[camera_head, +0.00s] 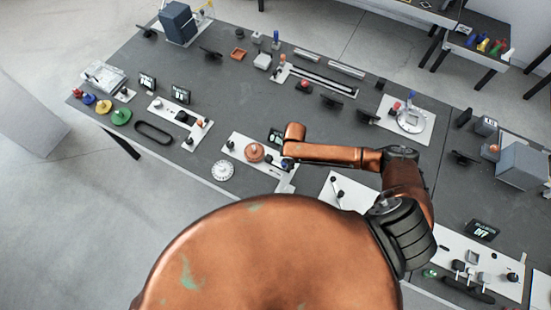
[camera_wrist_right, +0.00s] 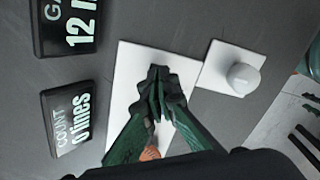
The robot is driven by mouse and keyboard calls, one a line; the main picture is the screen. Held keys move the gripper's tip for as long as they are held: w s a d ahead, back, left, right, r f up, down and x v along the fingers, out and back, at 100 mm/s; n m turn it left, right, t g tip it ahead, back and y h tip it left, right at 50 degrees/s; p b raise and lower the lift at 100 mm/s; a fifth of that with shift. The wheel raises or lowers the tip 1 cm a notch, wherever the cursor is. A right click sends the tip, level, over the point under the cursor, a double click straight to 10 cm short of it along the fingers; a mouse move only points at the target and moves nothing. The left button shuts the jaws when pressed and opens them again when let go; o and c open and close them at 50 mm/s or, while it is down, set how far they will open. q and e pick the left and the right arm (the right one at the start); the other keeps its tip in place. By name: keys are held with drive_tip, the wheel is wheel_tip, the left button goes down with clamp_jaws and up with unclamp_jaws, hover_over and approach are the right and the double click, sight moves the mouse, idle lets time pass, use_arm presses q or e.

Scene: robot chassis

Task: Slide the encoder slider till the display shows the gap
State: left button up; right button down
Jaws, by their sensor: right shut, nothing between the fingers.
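In the right wrist view, my right gripper (camera_wrist_right: 160,88) is shut and empty over a white plate (camera_wrist_right: 126,72). Its fingers hide much of the plate, and I cannot tell whether they touch anything; no slider can be made out clearly. A small orange part (camera_wrist_right: 151,152) shows between the finger bases. Left of the plate, one display (camera_wrist_right: 62,120) reads "COUNT 0 lines". Another display (camera_wrist_right: 68,28) is cut off by the frame and shows "GA" and "12". In the head view the right gripper (camera_head: 287,164) is small at the end of my copper arm. My left gripper is not in view.
A round white knob (camera_wrist_right: 243,78) on a square plate stands just right of the white plate. In the head view, a white panel with an orange disc (camera_head: 255,152) and a white dial (camera_head: 223,170) lie left of the gripper. Several other panels crowd the dark table.

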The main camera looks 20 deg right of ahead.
drive_tip(key=shift+w+a, duration=0.4)
drive_tip(key=shift+w, duration=0.05)
idle(2.0)
drive_tip(key=shift+s+d+p, duration=0.1)
drive_tip(key=shift+p, duration=0.2)
drive_tip(key=shift+s+d+p, duration=0.3)
drive_tip(key=shift+s+p, duration=0.05)
drive_tip(key=shift+p, duration=0.15)
wheel_tip(320, 180, up, 8)
drive_tip(key=p, duration=0.8)
drive_tip(key=shift+p, duration=0.35)
drive_tip(key=shift+s+d, duration=0.1)
